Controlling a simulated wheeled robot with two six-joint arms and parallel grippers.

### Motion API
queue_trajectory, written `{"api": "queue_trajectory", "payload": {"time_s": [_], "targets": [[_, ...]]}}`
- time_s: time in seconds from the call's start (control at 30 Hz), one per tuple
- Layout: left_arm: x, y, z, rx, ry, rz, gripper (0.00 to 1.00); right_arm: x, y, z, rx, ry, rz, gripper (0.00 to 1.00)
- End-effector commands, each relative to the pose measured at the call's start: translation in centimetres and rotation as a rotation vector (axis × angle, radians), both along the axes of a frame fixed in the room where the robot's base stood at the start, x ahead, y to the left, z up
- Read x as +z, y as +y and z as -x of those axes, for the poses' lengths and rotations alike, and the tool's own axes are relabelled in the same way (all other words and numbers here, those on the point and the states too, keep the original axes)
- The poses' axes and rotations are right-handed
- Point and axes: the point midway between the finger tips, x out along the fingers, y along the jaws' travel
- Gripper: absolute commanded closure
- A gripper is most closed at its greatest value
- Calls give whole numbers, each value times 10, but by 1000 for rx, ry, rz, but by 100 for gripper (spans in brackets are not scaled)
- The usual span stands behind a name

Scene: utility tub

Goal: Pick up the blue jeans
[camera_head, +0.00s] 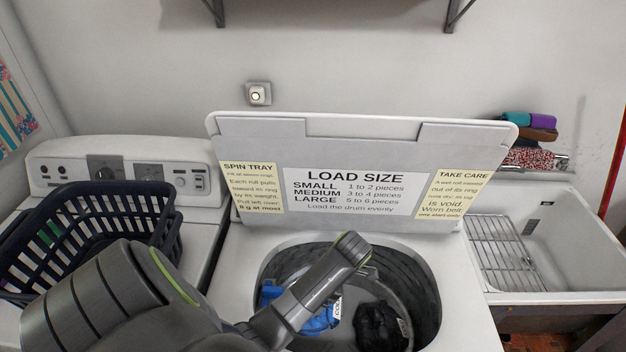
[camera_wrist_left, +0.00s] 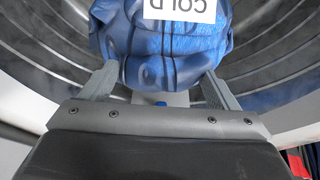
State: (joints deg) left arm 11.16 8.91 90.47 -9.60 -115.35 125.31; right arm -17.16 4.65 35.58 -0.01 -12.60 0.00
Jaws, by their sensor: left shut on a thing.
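The blue jeans (camera_head: 322,318) are a bunched blue bundle with a white label inside the washer drum (camera_head: 420,285). My left arm reaches over the drum opening and covers part of the bundle in the head view. In the left wrist view the jeans (camera_wrist_left: 160,58) fill the space between the fingers, with an upside-down "COLD" label on top. My left gripper (camera_wrist_left: 160,88) is shut on the bundle, one finger at each side. Its fingertips are hidden in the head view. My right gripper is in neither view.
A black bundle (camera_head: 380,325) lies in the drum, right of the jeans. The raised lid (camera_head: 260,140) with printed signs stands behind the opening. A dark laundry basket (camera_head: 90,225) sits at the left; a white sink (camera_head: 560,245) with a wire rack (camera_head: 500,250) is at the right.

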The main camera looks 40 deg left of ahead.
Motion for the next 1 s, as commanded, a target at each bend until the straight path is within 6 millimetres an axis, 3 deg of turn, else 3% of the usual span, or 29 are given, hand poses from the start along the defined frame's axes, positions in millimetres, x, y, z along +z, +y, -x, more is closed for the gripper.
{"api": "queue_trajectory", "payload": {"time_s": [0.6, 0.8, 1.0], "targets": [[-5, -113, -94, -4, -3, 4, 82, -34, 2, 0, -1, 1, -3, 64], [-4, -134, -112, -3, -2, 3, 82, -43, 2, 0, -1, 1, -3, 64], [-2, -143, -120, -1, -2, 3, 82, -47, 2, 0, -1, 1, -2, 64]]}}
